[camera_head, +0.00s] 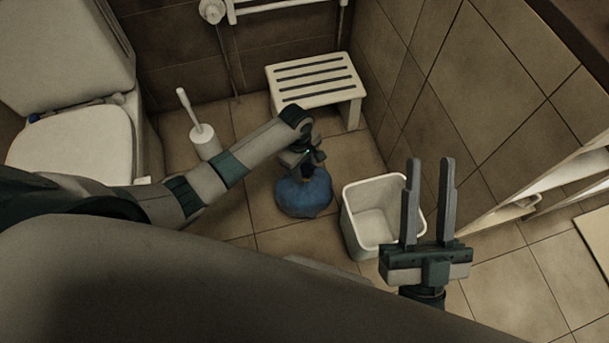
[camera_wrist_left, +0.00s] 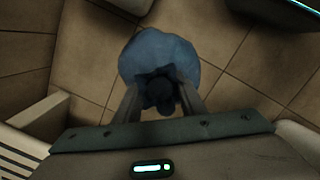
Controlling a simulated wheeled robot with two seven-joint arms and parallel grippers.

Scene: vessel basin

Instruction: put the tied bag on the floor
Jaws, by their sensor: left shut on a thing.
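The tied bag (camera_head: 303,194) is blue and round with a dark knotted top. In the head view it is at the tiled floor between the toilet brush and the white bin; I cannot tell for sure whether it touches the floor. My left gripper (camera_head: 306,165) is above it, shut on its knot. In the left wrist view the bag (camera_wrist_left: 160,62) is below the fingers, and the left gripper (camera_wrist_left: 162,98) has the dark knot between its fingertips. My right gripper (camera_head: 429,165) is open and empty, with its fingers pointing up in the picture, in front of the bin's right side.
An empty white bin (camera_head: 352,219) stands just right of the bag. A slatted white stool (camera_head: 316,81) is behind it. A toilet brush holder (camera_head: 205,142) and the toilet (camera_head: 75,145) are at left. Bare floor tiles (camera_head: 266,241) show in front of the bag.

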